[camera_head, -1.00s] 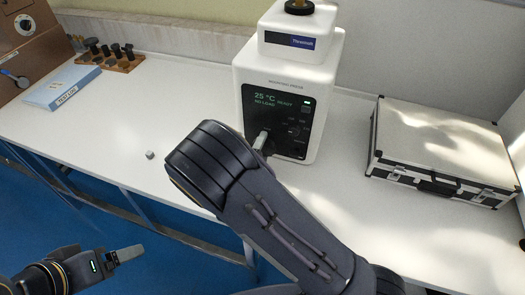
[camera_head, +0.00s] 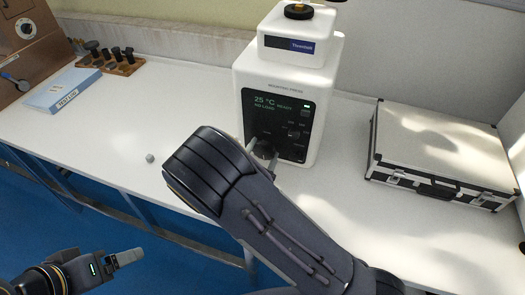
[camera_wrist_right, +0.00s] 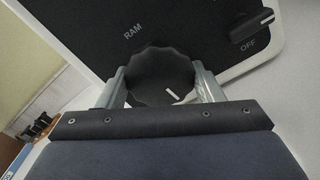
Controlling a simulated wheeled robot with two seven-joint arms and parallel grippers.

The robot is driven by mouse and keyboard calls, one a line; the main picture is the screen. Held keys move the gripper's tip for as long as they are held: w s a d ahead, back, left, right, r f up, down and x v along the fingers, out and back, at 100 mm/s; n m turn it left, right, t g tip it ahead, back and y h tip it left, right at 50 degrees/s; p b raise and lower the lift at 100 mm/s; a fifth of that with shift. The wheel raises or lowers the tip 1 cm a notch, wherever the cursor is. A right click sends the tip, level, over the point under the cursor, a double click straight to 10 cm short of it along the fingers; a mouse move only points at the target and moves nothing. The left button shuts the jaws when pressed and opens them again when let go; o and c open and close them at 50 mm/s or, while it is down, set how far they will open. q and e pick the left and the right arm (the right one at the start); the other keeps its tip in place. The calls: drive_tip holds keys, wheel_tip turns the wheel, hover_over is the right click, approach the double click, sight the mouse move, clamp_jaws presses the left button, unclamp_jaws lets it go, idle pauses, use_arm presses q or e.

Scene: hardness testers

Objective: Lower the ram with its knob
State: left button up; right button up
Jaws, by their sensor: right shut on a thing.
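The mounting press (camera_head: 287,80) is a white machine with a black front panel; its display reads 25 °C, READY and NO LOAD. The ram knob (camera_wrist_right: 162,76) is a black, scalloped dial with a white mark, under the word RAM in the right wrist view. My right gripper (camera_wrist_right: 165,88) has one finger on each side of the knob and is shut on it; in the head view the gripper (camera_head: 264,158) is partly hidden behind my right arm. My left gripper (camera_head: 127,257) is at the lower left, away from the table, with its fingers seen edge-on.
A second switch marked OFF (camera_wrist_right: 252,25) sits beside the ram knob. A silver case (camera_head: 440,150) stands right of the press.

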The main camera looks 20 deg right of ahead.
drive_tip(key=n+p, duration=0.1)
drive_tip(key=n, duration=0.2)
drive_tip(key=shift+n, duration=0.4)
drive_tip(key=n+p, duration=0.2)
drive_tip(key=n, duration=0.2)
drive_tip(key=n+p, duration=0.2)
drive_tip(key=n, duration=0.3)
drive_tip(key=shift+s+d, duration=0.1)
drive_tip(key=n+p, duration=0.2)
drive_tip(key=n, duration=0.2)
drive_tip(key=shift+n, duration=0.3)
drive_tip(key=n+p, duration=0.1)
drive_tip(key=n, duration=0.2)
drive_tip(key=shift+p, duration=0.35)
drive_tip(key=n+p, duration=0.1)
drive_tip(key=n, duration=0.4)
drive_tip(key=n+p, duration=0.1)
drive_tip(key=n, duration=0.2)
drive_tip(key=shift+n, duration=0.3)
drive_tip(key=shift+n+p, duration=0.45)
drive_tip(key=shift+n, duration=1.45)
